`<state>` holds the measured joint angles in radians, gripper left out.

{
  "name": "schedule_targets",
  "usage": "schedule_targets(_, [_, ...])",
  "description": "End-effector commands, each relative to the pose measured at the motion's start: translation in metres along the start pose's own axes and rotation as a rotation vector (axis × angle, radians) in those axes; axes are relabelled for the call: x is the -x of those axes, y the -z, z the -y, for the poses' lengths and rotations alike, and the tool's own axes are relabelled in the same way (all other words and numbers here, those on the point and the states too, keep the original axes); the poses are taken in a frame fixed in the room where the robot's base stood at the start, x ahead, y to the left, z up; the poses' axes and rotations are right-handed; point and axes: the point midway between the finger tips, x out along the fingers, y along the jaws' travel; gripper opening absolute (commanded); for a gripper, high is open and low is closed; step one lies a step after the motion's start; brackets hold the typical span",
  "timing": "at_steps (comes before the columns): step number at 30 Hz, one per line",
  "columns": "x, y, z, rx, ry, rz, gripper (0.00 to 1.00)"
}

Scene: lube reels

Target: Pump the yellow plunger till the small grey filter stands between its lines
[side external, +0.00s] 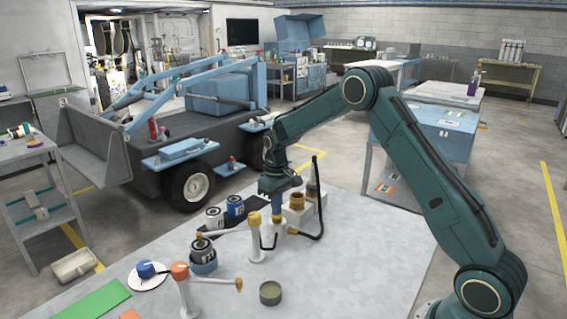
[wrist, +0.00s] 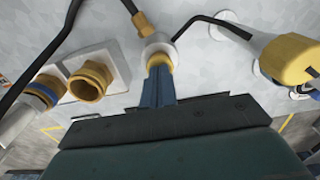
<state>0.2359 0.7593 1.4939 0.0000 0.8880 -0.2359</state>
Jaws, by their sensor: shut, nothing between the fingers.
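My gripper (wrist: 160,78) is shut and empty, pointing down. In the wrist view its tips meet a yellow collar (wrist: 158,60) on a small white fitting (wrist: 156,44), which looks like the plunger; whether they touch it I cannot tell. In the side view my gripper (side external: 268,232) is low behind a white post with a yellow head (side external: 254,218). A grey-labelled can (side external: 203,248) sits in a blue base at the left, under an arm's tip; it may be the small grey filter. No lines can be made out on it.
A white block carries a gold cup (side external: 297,200), also in the wrist view (wrist: 91,80), beside a banded bottle (wrist: 45,93) and black hoses. White (side external: 214,219) and blue (side external: 235,206) cans stand left. An orange-headed post (side external: 181,271) and round dish (side external: 270,293) are in front. The table's right is clear.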

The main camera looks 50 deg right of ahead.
Motion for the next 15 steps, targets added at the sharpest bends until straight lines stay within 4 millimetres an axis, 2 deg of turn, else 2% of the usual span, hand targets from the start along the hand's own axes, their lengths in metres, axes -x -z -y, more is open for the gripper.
schedule_targets(15, [0.028, 0.000, 0.000, 0.000, 0.000, 0.001, 0.00])
